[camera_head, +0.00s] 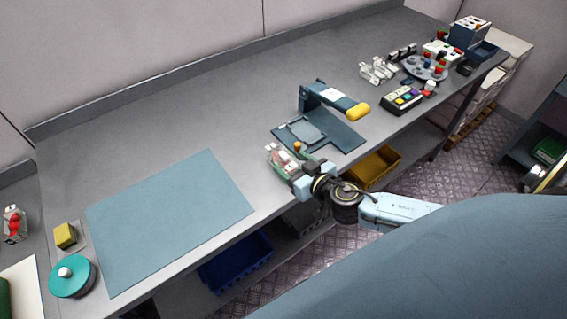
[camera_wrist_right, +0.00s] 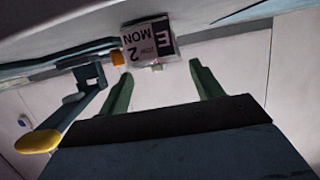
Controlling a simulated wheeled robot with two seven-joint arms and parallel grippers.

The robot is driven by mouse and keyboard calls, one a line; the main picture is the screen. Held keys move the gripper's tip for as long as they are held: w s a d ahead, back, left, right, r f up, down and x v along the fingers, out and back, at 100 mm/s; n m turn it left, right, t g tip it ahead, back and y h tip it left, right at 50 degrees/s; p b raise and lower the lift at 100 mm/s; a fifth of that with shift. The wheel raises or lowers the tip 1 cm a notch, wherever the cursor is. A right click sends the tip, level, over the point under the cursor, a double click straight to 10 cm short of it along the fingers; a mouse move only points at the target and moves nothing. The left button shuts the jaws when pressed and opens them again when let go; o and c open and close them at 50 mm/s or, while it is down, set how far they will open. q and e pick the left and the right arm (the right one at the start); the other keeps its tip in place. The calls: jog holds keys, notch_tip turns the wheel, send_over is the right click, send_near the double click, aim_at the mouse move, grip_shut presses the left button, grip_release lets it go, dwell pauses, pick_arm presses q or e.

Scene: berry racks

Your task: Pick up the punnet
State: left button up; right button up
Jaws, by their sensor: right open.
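A small clear punnet (camera_head: 272,150) with a little red showing stands near the front edge of the bench, beside the press. In the right wrist view, a clear box with a printed label (camera_wrist_right: 148,40) reading "MON" and "2" lies just past my fingertips, roughly between them. My right gripper (camera_head: 287,163) reaches in from the right, close to this punnet. Its two green fingers (camera_wrist_right: 160,72) are spread apart with nothing held between them. Another punnet with red contents (camera_head: 14,224) stands at the far left. My left gripper is not in view.
A press with a yellow-tipped lever (camera_head: 329,98) stands close behind the punnet. A blue-grey mat (camera_head: 165,215) lies to the left. A teal round container (camera_head: 72,277) and yellow block (camera_head: 65,235) sit far left. A button box (camera_head: 402,99) is at right.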

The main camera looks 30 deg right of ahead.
aim_at(287, 160)
jog(key=shift+d+f+x, duration=0.1)
jog(key=shift+x, duration=1.2)
jog(key=shift+d+f+x, duration=0.1)
jog(key=shift+f+x, duration=0.05)
jog(key=shift+x, duration=1.2)
jog(key=shift+s, duration=0.1)
jog(key=c, duration=0.8)
